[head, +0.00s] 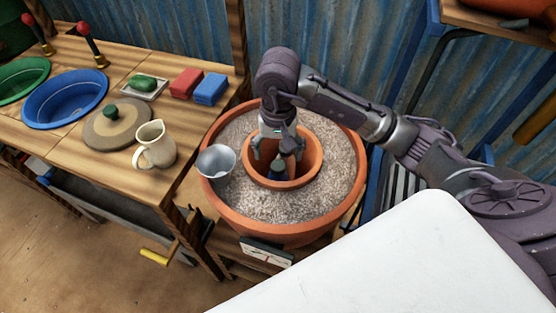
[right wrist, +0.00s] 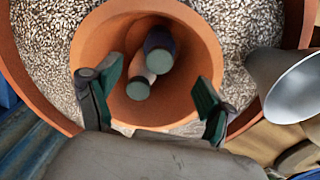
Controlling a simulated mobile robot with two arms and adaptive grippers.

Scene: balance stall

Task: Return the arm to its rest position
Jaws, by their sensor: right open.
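My right arm reaches in from the right in the head view. Its gripper (head: 280,158) points down over the inner clay pot (head: 316,162), with its fingers spread and nothing between them. In the right wrist view the gripper (right wrist: 155,88) is open, its two fingers over opposite sides of the inner pot (right wrist: 92,45). Inside that pot are two things with round greenish ends, a dark one (right wrist: 158,52) and a paler one (right wrist: 140,82). I cannot tell whether the fingers touch the rim. My left gripper is not in view.
The inner pot sits in gritty fill inside a large clay pot (head: 222,205). A metal scoop or cup (head: 216,162) rests at its left. The wooden counter (head: 85,160) at left holds a jug (head: 156,146), lid, basins and blocks. A white panel (head: 420,265) fills the lower right.

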